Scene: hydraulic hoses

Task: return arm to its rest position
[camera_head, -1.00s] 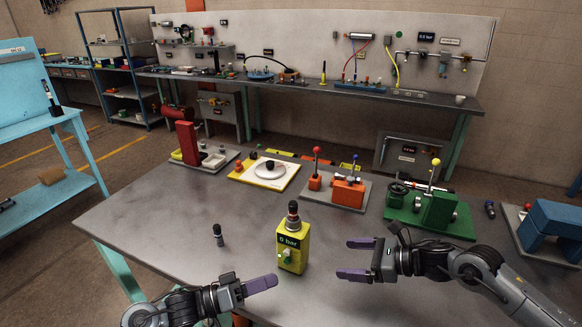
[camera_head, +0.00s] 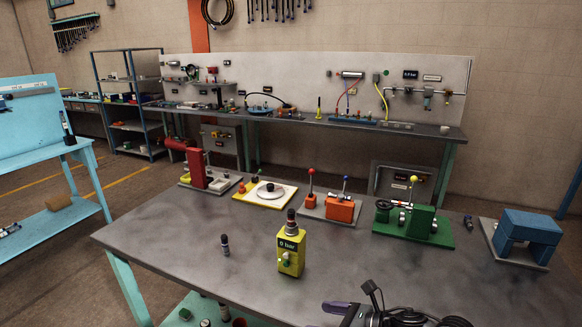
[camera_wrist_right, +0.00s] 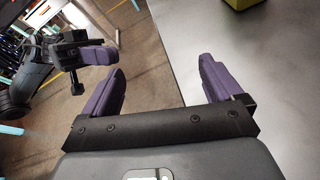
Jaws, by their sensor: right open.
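My right gripper (camera_head: 338,308) is low in the head view, partly cut off by the bottom edge, near the front of the table. In the right wrist view its two purple fingers (camera_wrist_right: 162,68) are spread apart with nothing between them. My left gripper (camera_wrist_right: 92,54) shows at the left of the right wrist view, over the floor beside the table; its opening is unclear. It is out of the head view. The yellow "0 bar" block (camera_head: 291,254) stands upright on the table with a dark fitting on top, apart from my right gripper.
The grey table (camera_head: 180,240) carries a small dark fitting (camera_head: 225,245), a red station (camera_head: 198,170), a white plate (camera_head: 265,193), an orange station (camera_head: 341,211), a green station (camera_head: 415,222) and a blue block (camera_head: 527,229). The table's front middle is fairly clear.

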